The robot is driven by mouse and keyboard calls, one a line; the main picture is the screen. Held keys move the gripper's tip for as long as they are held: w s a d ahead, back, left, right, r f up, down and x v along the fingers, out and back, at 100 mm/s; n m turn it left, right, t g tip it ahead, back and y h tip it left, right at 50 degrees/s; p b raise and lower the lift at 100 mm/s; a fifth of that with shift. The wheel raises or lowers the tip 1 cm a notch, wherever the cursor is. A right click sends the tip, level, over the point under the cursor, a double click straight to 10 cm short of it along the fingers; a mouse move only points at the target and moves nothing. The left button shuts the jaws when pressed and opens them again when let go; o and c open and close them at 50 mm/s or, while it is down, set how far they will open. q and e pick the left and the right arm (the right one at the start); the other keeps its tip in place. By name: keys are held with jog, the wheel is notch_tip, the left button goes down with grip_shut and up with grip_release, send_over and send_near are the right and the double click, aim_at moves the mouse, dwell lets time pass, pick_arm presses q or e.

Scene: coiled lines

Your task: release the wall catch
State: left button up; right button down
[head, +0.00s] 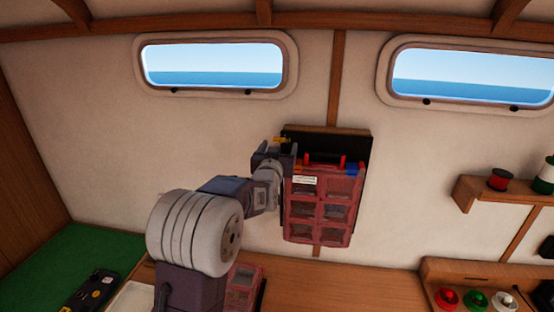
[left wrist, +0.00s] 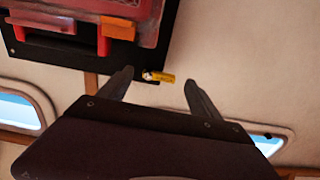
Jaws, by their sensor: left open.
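The wall catch, a small yellow piece (head: 280,140), sits at the upper left corner of a black backboard (head: 364,152) on the cabin wall. In the left wrist view the yellow catch (left wrist: 162,77) shows between my fingertips, with a gap on each side. My left gripper (head: 274,153) is open in front of the board's upper left corner; its fingers also show in the left wrist view (left wrist: 160,84). A red clear-fronted case with several compartments (head: 318,204) hangs on the board, right of my gripper. Whether a finger touches the catch I cannot tell. My right gripper is out of view.
Two windows (head: 213,67) (head: 474,75) are above. A shelf with spools (head: 497,193) and a rack of coloured spools (head: 478,270) are at right. A second red case (head: 243,285) stands low behind my arm. A green cushion (head: 95,255) is at lower left.

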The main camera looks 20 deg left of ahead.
pick_arm(q)
jog(key=b+v, duration=0.2)
jog(key=v, duration=0.4)
jog(key=shift+s+b, duration=0.2)
jog(key=shift+b, duration=0.2)
